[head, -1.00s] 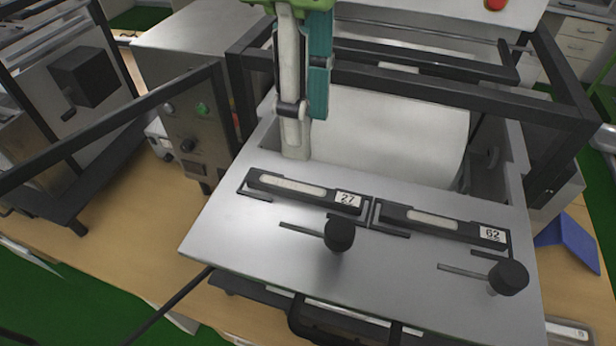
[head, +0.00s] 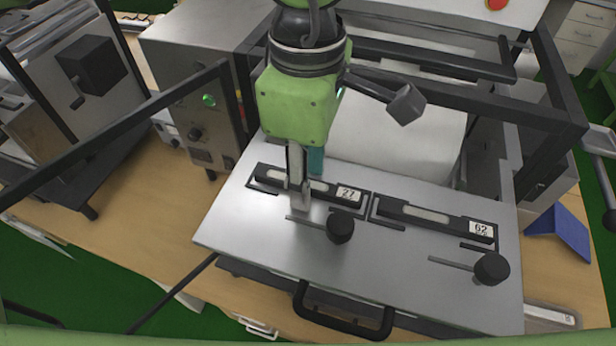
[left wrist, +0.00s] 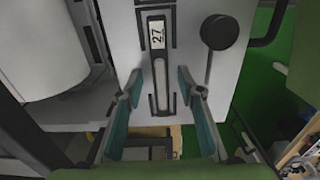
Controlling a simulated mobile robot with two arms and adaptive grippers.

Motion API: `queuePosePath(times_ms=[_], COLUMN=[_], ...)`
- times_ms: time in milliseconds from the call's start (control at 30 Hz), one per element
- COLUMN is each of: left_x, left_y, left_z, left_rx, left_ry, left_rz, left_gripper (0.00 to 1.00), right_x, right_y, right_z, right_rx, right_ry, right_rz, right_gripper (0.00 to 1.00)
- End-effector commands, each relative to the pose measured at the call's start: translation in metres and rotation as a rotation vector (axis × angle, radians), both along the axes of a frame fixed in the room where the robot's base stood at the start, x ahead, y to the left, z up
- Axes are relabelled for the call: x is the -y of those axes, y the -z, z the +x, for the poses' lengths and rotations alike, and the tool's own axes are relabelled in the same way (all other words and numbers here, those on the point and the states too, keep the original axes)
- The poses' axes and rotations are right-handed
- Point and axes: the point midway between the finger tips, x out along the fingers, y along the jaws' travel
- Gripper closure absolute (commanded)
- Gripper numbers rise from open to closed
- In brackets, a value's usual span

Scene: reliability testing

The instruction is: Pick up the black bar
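Two black bars lie in corner brackets on a flat metal plate (head: 250,225). The left bar, labelled 27 (head: 330,189), also shows in the left wrist view (left wrist: 158,62). The right bar, labelled 62 (head: 435,218), lies beside it. My left gripper (head: 306,187) points down over bar 27, and one finger hides part of it. In the left wrist view the gripper (left wrist: 159,78) is open, with one finger on each side of bar 27. I cannot tell whether the fingers touch the bar or plate. My right gripper is not in view.
Two black knobs on rods stand in front of the bars, one near bar 27 (head: 340,226) and one near bar 62 (head: 491,268). A black frame (head: 470,92) rises behind the plate. A black handle (head: 343,312) is at the front. A control box (head: 200,110) stands left.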

Motion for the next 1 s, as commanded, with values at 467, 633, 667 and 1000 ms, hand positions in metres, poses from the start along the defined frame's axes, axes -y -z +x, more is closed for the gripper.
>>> queuePosePath(times_ms=[467,633,667,1000], left_x=[0.000,0.000,0.000,0.007], left_y=[0.000,-0.003,-0.004,-0.048], left_z=[0.000,0.000,0.000,-0.018], left_rx=[0.000,0.001,0.001,0.005], left_ry=[0.000,0.000,0.000,0.004], left_rz=[0.000,0.001,0.001,-0.002], left_gripper=[1.00,1.00,1.00,1.00], right_x=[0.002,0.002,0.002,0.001], right_y=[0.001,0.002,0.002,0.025], right_z=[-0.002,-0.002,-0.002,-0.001], right_rx=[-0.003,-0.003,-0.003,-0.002], right_ry=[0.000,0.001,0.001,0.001], right_rz=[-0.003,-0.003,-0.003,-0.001], right_gripper=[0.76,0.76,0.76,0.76])
